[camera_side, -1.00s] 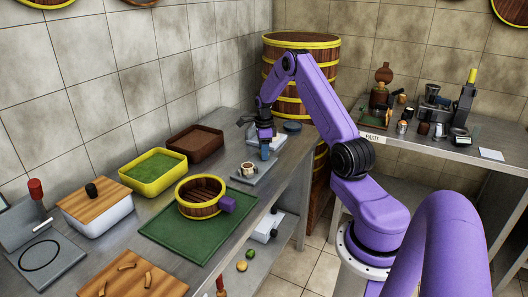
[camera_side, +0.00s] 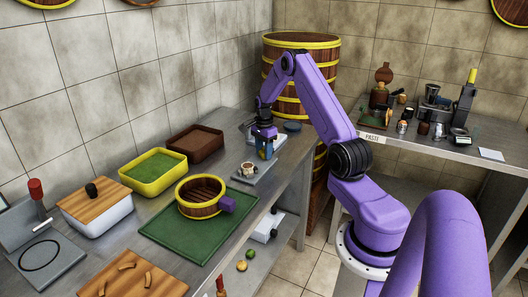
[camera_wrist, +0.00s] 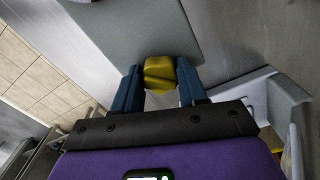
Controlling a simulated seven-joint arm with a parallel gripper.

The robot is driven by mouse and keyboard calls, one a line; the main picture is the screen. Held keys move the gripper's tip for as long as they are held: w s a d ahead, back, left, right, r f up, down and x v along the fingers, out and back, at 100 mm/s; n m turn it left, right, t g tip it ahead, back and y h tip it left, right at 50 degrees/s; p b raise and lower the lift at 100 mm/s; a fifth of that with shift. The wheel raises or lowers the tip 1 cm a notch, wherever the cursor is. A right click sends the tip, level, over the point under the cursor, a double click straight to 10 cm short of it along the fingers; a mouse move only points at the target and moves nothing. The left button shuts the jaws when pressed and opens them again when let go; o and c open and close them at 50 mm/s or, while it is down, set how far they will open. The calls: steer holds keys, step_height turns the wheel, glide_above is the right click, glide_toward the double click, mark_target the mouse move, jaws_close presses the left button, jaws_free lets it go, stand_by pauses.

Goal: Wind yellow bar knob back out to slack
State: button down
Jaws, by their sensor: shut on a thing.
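The yellow bar knob (camera_wrist: 160,72) sits between the two blue fingers of my gripper (camera_wrist: 159,78) in the wrist view. In the side view, my gripper (camera_side: 265,155) points down at the far end of the left counter, with a small patch of yellow between its fingers. My gripper is shut on the knob. A pale grey device (camera_side: 279,140) stands right behind and beside the gripper, and the gripper and knob hide part of it. The bar itself cannot be made out.
A grey plate (camera_side: 262,176) with a small cup-like piece (camera_side: 247,169) lies just in front of the gripper. A wooden steamer ring (camera_side: 188,205) rests on a green mat (camera_side: 165,238). Yellow (camera_side: 130,183) and brown (camera_side: 175,150) trays line the wall side. A blue round thing (camera_side: 292,127) sits behind.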

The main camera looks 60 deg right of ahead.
steer(key=n, duration=0.6)
steer(key=shift+f+n, duration=0.15)
steer(key=shift+n, duration=0.25)
steer(key=shift+s, duration=0.1)
steer(key=c, duration=0.8)
jaws_free()
steer(key=shift+r, duration=2.6)
